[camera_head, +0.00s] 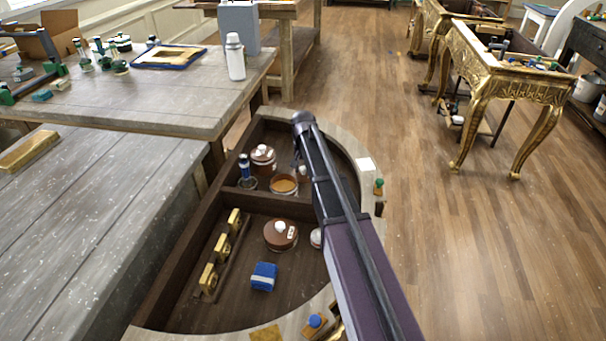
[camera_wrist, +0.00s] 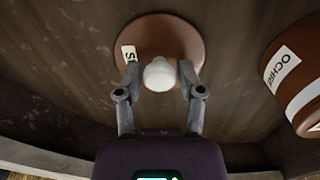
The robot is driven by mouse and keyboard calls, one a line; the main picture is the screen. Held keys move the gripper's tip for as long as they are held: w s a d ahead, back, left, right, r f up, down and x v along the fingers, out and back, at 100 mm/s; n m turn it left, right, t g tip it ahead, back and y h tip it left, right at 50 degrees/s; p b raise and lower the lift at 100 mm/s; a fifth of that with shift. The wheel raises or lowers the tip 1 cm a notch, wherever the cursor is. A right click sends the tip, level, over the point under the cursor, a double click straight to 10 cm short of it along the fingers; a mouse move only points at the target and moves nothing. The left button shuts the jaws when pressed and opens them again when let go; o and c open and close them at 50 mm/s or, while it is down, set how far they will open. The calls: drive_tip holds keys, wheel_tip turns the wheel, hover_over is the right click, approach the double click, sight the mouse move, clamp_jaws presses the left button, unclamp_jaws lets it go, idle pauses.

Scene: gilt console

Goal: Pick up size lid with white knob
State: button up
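The size lid (camera_wrist: 190,40) is a round brown disc in the wrist view, with a white knob (camera_wrist: 159,76) and a white label (camera_wrist: 129,54) reading "S" and part of another letter. It appears to lie on the dark wooden floor of a compartment. My gripper (camera_wrist: 160,72) has one finger on each side of the knob, with what looks like a narrow gap on either side. In the head view my arm hides the gripper. A small white-and-reddish thing (camera_head: 303,172) shows beside the arm there; I cannot tell whether it is this lid.
A brown jar labelled OCHRE (camera_wrist: 297,80) stands close on the right in the wrist view.

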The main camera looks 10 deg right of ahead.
sight(303, 168)
clamp_jaws()
drive_tip(key=shift+r, duration=0.2)
wheel_tip(303, 168, up, 10)
drive_tip(key=p, duration=1)
drive_tip(key=shift+f, duration=0.2)
idle(0.4)
drive_tip(key=s+a+r+p, duration=0.3)
drive_tip(key=s+a, duration=0.5)
drive_tip(key=s, duration=0.1)
drive_tip(key=shift+s+r+p, duration=0.35)
drive_tip(key=shift+a, duration=0.1)
